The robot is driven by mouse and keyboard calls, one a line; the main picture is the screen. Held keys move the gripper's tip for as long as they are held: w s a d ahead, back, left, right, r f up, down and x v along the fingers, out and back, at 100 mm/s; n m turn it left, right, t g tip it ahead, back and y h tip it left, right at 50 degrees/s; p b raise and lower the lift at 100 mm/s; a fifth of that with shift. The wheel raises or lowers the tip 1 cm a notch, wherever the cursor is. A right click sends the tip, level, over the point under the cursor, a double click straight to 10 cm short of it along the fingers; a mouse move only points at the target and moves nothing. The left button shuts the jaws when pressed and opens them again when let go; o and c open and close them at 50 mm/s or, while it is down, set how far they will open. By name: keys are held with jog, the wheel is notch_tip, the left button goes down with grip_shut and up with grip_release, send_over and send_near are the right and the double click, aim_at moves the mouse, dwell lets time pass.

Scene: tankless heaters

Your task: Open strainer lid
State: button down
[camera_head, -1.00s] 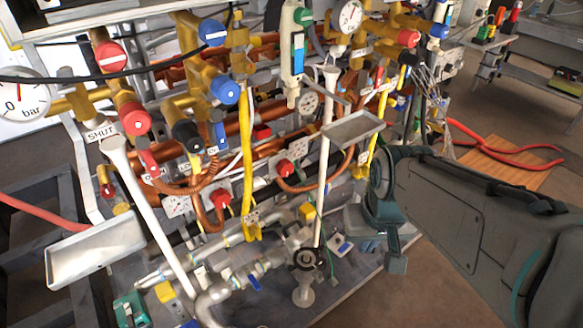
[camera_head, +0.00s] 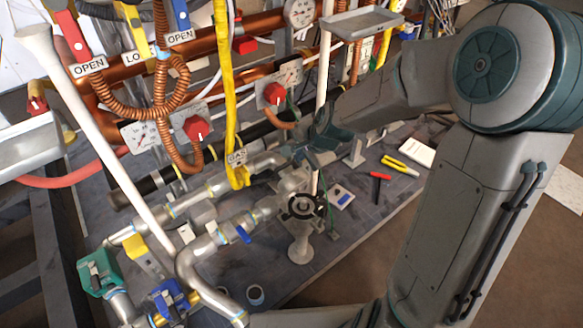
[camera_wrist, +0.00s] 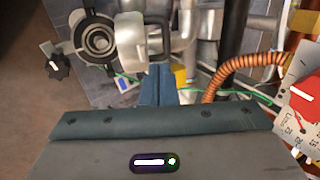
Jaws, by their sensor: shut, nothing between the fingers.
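A metal fitting with a round black-ringed top (camera_head: 302,205), which looks like the strainer, stands on a pale foot at the low middle of the head view. In the wrist view its ringed face (camera_wrist: 97,40) is at upper left, with a dark star-shaped knob (camera_wrist: 55,62) beside it. Whether the lid is shut or swung aside is unclear. My gripper (camera_head: 306,158) is behind and above the fitting in the head view. In the wrist view my gripper (camera_wrist: 158,85) is shut and empty, with its fingertips right of the ringed face, apparently close to the pipework.
Grey pipes (camera_head: 210,190), a hanging yellow hose (camera_head: 230,100) and copper coils (camera_head: 165,90) crowd the left. A red gauge knob (camera_head: 275,94) stands behind. Red pliers (camera_head: 378,186) and yellow pliers (camera_head: 400,165) lie on the bench at right.

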aim_at(289, 165)
jog(key=b+x, duration=0.5)
jog(key=x, duration=0.5)
